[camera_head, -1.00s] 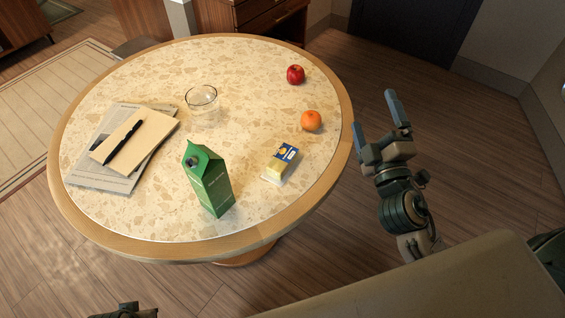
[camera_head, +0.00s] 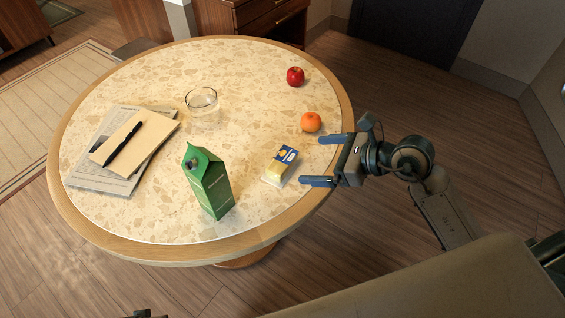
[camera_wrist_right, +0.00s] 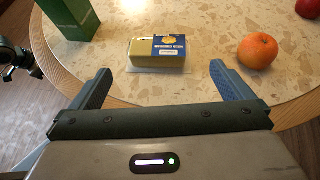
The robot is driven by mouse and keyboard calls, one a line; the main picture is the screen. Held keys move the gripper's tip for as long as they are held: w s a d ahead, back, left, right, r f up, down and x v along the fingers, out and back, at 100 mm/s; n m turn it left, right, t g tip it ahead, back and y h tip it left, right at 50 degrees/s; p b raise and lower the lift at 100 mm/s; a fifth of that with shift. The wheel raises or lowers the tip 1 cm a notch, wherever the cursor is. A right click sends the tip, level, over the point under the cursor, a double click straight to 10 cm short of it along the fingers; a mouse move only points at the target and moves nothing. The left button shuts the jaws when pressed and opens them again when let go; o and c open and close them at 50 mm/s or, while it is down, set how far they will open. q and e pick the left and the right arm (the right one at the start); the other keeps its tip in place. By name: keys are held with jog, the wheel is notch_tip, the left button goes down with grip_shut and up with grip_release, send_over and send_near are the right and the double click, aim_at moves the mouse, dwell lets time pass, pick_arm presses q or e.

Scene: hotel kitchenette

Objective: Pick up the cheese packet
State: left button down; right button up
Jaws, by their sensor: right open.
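The cheese packet (camera_head: 281,166), a small yellow block with a blue label, lies on the round table near its right edge. In the right wrist view the cheese packet (camera_wrist_right: 157,52) sits ahead of the fingers, roughly centred between them. My right gripper (camera_head: 318,160) is open and empty, its fingers pointing left at the table's right rim, just right of the packet and apart from it. It also shows in the right wrist view (camera_wrist_right: 158,84). Of my left arm only a small dark part shows at the bottom edge of the head view; its fingers are not visible.
A green carton (camera_head: 208,184) stands left of the packet. An orange (camera_head: 311,121) lies behind it, near the right gripper's far finger, and a red apple (camera_head: 295,76) farther back. A glass (camera_head: 201,101), notebook (camera_head: 128,139) and pen (camera_head: 123,143) are farther left on the table (camera_head: 200,60).

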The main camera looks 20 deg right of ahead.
aim_at(282, 158)
jog(key=shift+x, duration=2.55)
jog(key=shift+w+a+f, duration=0.15)
jog(key=shift+w+a, duration=0.15)
jog(key=shift+a, duration=0.15)
pick_arm(q)
jog(key=shift+s+a+f, duration=0.1)
jog(key=shift+s+f, duration=0.1)
jog(key=shift+f, duration=0.8)
pick_arm(e)
jog(key=shift+x, duration=2.1)
jog(key=c, duration=1.1)
pick_arm(q)
jog(key=shift+w+r, duration=0.15)
jog(key=shift+r, duration=0.1)
pick_arm(e)
jog(key=shift+c, duration=0.5)
pick_arm(q)
jog(key=shift+p, duration=0.35)
